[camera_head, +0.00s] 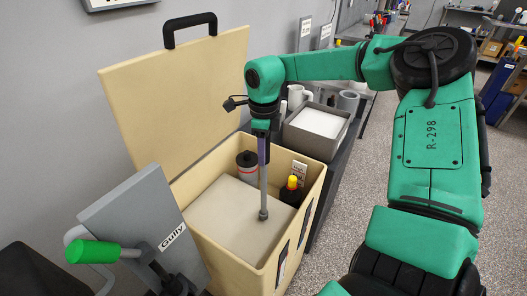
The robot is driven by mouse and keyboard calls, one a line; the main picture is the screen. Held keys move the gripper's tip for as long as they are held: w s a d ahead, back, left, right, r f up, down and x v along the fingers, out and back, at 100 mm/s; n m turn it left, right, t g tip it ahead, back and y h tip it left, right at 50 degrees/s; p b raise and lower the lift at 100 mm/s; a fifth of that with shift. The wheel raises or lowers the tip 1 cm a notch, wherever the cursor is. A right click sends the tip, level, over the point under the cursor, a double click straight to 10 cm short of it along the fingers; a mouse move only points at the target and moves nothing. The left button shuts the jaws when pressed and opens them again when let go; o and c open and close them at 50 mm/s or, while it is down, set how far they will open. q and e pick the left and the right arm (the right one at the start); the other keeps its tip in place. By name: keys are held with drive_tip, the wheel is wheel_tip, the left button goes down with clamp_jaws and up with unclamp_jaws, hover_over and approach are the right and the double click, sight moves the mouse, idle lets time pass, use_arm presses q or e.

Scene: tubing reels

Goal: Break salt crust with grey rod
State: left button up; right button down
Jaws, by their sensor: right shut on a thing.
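My right gripper (263,133) is shut on the grey rod (263,188), which hangs upright below it. The rod's thicker lower end is at the pale salt crust (222,212) inside the open cream box (313,186). I cannot tell whether the tip touches the crust. The crust looks flat and whole. The rod has a purple part just below the gripper. My left gripper does not show.
The box's lid (172,88) stands open at the back. A grey bin (313,146) stands behind the box. A grey "Gully" panel (140,215) with a green handle (93,251) is at the left.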

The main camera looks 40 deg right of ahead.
drive_tip(key=shift+f+b, duration=0.95)
drive_tip(key=shift+f, duration=0.1)
idle(0.6)
drive_tip(key=shift+f+b, duration=0.45)
drive_tip(key=shift+b, duration=0.95)
idle(5.0)
